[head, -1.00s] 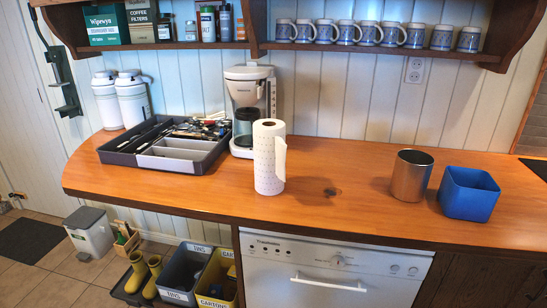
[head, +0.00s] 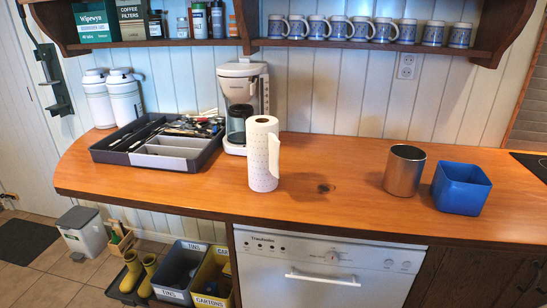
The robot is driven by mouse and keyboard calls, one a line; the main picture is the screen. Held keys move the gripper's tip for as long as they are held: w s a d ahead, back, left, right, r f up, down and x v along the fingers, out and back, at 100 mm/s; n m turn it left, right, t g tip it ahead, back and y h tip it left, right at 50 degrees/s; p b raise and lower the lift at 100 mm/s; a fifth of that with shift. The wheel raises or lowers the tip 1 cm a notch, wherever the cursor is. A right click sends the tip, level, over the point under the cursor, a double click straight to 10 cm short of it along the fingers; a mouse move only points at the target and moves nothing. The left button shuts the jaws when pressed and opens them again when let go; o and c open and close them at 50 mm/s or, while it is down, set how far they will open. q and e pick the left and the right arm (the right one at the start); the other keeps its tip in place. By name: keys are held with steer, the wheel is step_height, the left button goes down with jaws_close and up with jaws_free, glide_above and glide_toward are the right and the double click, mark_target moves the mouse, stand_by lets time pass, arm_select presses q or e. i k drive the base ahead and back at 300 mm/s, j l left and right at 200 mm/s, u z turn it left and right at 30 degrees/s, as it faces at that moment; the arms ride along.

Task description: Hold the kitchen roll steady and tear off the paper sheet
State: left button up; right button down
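The kitchen roll (head: 260,160) stands upright on the wooden counter (head: 330,208), in front of the coffee maker. It is white with a faint pattern. A loose paper sheet (head: 274,158) hangs down along its right side, still joined to the roll. Neither of my grippers shows in the head view.
A grey utensil tray (head: 150,160) lies left of the roll, and a coffee maker (head: 242,90) stands close behind it. A metal canister (head: 404,172) and a blue square bin (head: 461,188) stand to the right. The counter between roll and canister is clear.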

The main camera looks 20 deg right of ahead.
mark_target(275, 144)
steer(key=z, duration=1.05)
steer(key=i+j+z, duration=0.1)
steer(key=j+z, duration=0.15)
steer(key=z, duration=0.15)
steer(key=j+z, duration=0.25)
steer(key=z, duration=0.15)
steer(key=j+z, duration=0.4)
steer(key=i+l, duration=0.05)
